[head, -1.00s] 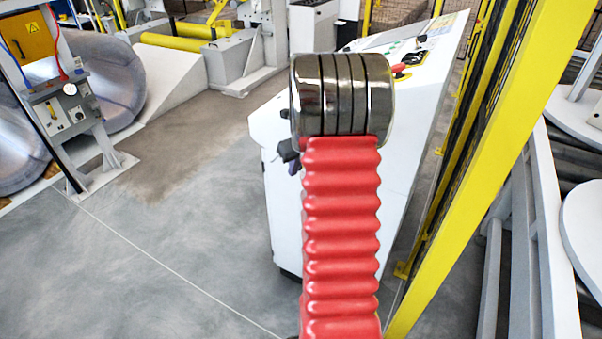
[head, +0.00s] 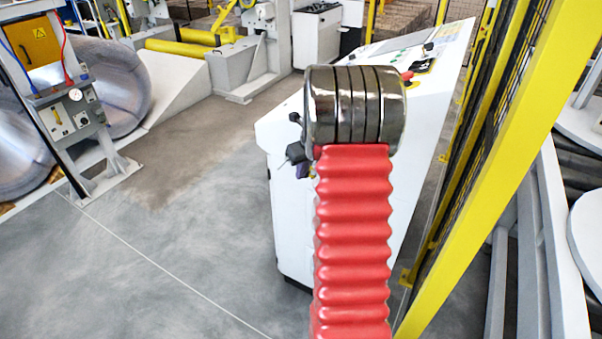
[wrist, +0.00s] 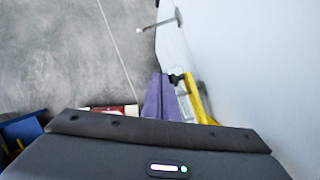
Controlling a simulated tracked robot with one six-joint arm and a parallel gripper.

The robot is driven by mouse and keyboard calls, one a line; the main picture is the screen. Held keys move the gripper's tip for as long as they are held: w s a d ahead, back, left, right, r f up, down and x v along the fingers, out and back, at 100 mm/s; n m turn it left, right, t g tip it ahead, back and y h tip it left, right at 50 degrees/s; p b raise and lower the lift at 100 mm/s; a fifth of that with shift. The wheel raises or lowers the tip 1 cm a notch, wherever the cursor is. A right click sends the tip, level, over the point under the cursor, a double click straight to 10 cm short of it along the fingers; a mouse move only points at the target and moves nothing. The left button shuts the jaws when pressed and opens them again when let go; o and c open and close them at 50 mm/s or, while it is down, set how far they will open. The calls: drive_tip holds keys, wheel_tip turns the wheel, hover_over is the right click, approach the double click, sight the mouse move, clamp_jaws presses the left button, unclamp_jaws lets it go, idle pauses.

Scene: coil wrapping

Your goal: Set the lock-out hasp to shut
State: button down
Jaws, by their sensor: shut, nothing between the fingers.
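My gripper shows at the bottom of the wrist view, where its purple fingers (wrist: 158,100) are together and empty, close to the white side wall. A yellow piece (wrist: 203,106) with a dark block at its top stands just right of the fingers, by the wall. It looks like the lock-out hasp, but its position is unclear, and I cannot tell whether the fingers touch it. In the head view my gripper (head: 302,170) is mostly hidden behind my red arm, at the left side of the white console (head: 290,225).
A lever with a grey bar (wrist: 160,23) sticks out from the wall farther up in the wrist view. A yellow fence post (head: 480,170) stands close on the right. A gauge stand (head: 75,115) is at the left. The floor (head: 170,250) between them is clear.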

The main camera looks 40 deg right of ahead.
drive_tip(key=s+a+r, duration=0.1)
drive_tip(key=a+r, duration=0.2)
drive_tip(key=r, duration=0.6)
idle(0.6)
drive_tip(key=s+a+r+m, duration=0.2)
drive_tip(key=s+a+m, duration=0.5)
drive_tip(key=a+m, duration=0.4)
drive_tip(key=s+a+r+m+t, duration=0.1)
drive_tip(key=s+a+r+m, duration=0.2)
drive_tip(key=s+a+m, duration=0.4)
drive_tip(key=s+a+r+m, duration=0.2)
drive_tip(key=s+a+m, duration=0.6)
drive_tip(key=a+m, duration=0.7)
drive_tip(key=a, duration=0.3)
drive_tip(key=shift+a+r+m+t+y, duration=0.3)
drive_tip(key=shift+a+m+y, duration=0.05)
drive_tip(key=shift+m+y, duration=0.05)
